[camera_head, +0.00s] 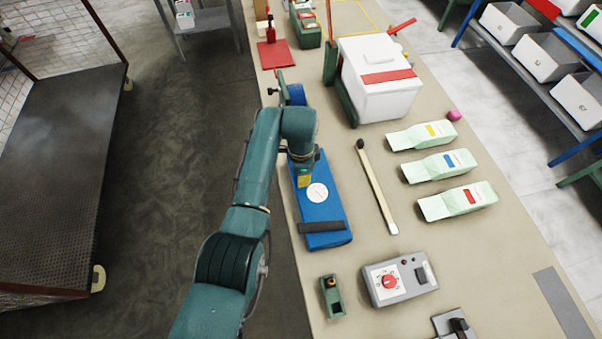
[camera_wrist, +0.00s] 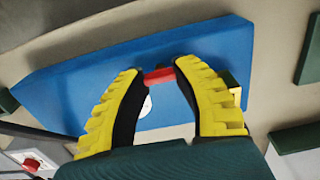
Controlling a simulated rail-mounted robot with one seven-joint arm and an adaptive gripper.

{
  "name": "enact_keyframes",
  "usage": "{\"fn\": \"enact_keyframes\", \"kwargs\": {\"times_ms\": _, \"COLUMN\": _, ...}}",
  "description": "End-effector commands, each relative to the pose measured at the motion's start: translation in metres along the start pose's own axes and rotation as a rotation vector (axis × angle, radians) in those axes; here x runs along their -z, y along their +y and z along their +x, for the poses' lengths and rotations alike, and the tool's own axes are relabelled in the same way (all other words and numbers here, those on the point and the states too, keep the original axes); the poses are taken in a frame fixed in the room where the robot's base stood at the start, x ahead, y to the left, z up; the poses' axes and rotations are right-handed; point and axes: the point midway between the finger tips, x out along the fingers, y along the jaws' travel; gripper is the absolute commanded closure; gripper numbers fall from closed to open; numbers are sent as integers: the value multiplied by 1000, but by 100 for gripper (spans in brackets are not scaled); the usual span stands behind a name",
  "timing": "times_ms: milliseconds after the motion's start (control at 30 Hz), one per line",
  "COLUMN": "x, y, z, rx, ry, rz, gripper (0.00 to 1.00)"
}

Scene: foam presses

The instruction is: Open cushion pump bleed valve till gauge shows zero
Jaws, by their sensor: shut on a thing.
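The blue cushion pump (camera_head: 327,222) lies flat on the bench, with a black strip across its near end. Its round white gauge (camera_head: 317,194) faces up; the needle's reading is too small to tell. In the wrist view, my gripper (camera_wrist: 159,72) has its yellow-ridged fingers closed on a small red part (camera_wrist: 159,76), which looks like the bleed valve handle. Part of the white gauge (camera_wrist: 146,106) shows between the fingers. In the head view, my gripper (camera_head: 304,178) is over the pump, just beyond the gauge, and my arm hides the valve.
A wooden stick with a dark tip (camera_head: 376,186) lies right of the pump. A white box (camera_head: 378,90) stands behind it. Several pale green packs (camera_head: 457,201) lie at the right. A grey control box with a red knob (camera_head: 400,279) and a small green box (camera_head: 332,296) are nearer.

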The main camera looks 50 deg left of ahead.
Motion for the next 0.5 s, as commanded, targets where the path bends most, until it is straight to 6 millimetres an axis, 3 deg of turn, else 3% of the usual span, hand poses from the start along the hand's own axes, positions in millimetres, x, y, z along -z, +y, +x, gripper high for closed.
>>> {"fn": "enact_keyframes", "kwargs": {"times_ms": 500, "x": 0, "y": 0, "z": -2, "rx": 0, "ry": 0, "rz": -114, "gripper": 100}}
